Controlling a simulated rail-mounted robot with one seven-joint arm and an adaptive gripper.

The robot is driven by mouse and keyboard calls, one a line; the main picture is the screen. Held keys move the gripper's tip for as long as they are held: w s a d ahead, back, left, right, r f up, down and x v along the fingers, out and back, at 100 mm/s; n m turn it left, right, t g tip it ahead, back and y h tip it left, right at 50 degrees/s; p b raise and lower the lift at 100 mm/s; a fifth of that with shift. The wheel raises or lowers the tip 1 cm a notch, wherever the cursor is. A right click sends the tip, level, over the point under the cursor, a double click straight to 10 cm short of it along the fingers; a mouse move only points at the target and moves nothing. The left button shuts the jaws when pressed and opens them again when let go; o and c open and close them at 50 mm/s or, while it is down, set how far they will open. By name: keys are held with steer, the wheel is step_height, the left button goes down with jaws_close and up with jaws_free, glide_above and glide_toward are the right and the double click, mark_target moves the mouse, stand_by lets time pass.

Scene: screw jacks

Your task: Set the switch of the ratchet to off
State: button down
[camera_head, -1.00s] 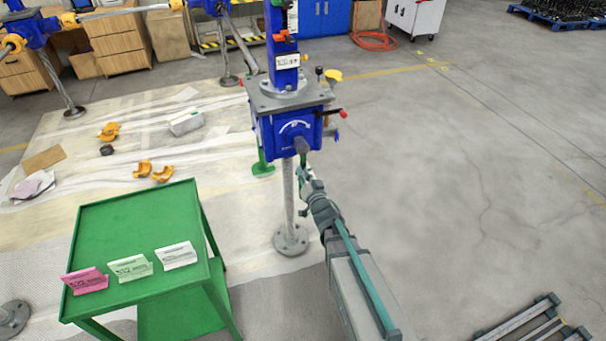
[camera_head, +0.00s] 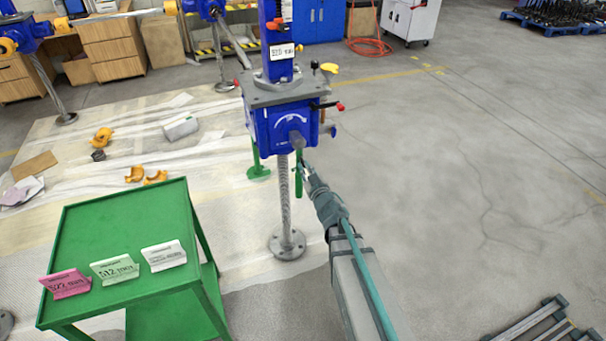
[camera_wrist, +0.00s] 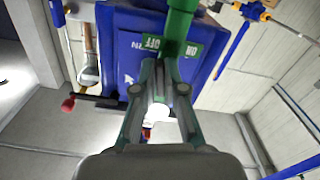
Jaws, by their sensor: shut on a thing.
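The blue screw jack (camera_head: 277,122) stands upright on a threaded post, with a white dial marking on its front. The green ratchet (camera_head: 298,180) hangs at its front, below a grey shaft end. The fingers hide the gripped part, so I cannot tell the switch's position.
A green trolley (camera_head: 120,230) with three label cards stands at left. Red-tipped (camera_head: 340,106) and yellow-tipped (camera_head: 329,68) levers stick out from the jack. Yellow parts (camera_head: 146,175) lie on floor sheeting. A metal rack (camera_head: 540,328) lies at lower right.

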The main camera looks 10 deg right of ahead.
steer(key=shift+d+n+b, duration=0.3)
steer(key=shift+n+b, duration=0.15)
steer(key=shift+n, duration=0.65)
steer(key=shift+r, duration=0.1)
steer(key=c, duration=1.2)
jaws_free()
steer(key=shift+c, duration=0.2)
steer(key=s+d, duration=0.1)
steer(key=s, duration=0.6)
steer(key=shift+s, duration=0.15)
